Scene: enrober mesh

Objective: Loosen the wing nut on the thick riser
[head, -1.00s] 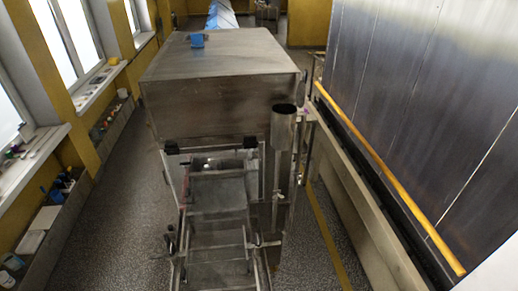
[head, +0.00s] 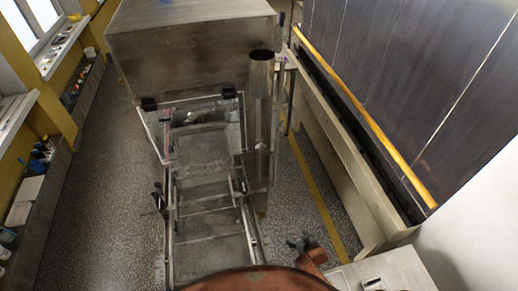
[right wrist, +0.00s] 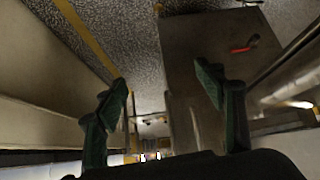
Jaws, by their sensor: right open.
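The thick riser (head: 260,105) is a dark, upright metal pipe with an open top, at the right front corner of the steel machine in the head view. A small pale spot (head: 258,147) shows low on it; I cannot tell whether this is the wing nut. My right gripper (head: 298,243) is below and to the right of the riser, apart from it, over the floor. In the right wrist view its two green fingers (right wrist: 167,92) are spread with nothing between them. My left gripper is out of view.
The machine's hood (head: 190,50) stands behind a mesh conveyor frame (head: 205,190). A long wall with a yellow rail (head: 365,115) runs along the right. A grey box (head: 385,275) is at lower right. Speckled floor lies free on the left. A red item (right wrist: 244,48) shows in the right wrist view.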

